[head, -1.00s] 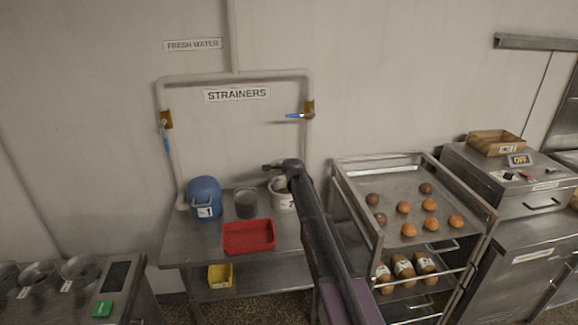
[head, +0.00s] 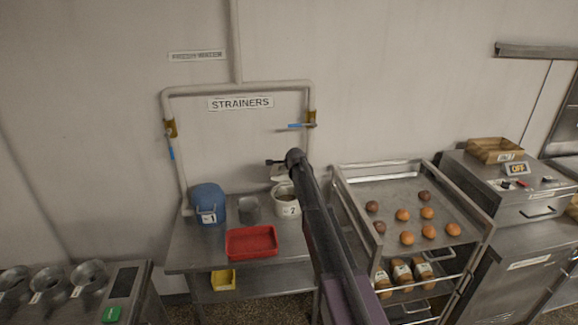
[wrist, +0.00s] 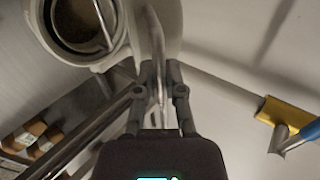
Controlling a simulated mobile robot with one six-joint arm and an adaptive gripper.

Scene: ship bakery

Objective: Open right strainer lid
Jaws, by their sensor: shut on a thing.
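The right strainer (head: 287,206), a white pot labelled 2, stands on the metal table with its mouth uncovered at the front. Its white lid (head: 280,174) is tilted up behind the mouth. In the wrist view the open pot (wrist: 113,55) is at upper left, with a dark interior and a thin bar across it. The raised lid (wrist: 173,25) is beside it. My gripper (wrist: 158,72) is shut on the lid's thin handle; in the head view my gripper (head: 275,162) is above the pot, partly hidden by my arm.
The blue strainer (head: 208,204) labelled 1 is closed at left. A grey pot (head: 249,210) and red tray (head: 252,241) share the table. Pipes with blue valve handles (head: 301,126) run behind. A bun rack (head: 345,185) stands close right.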

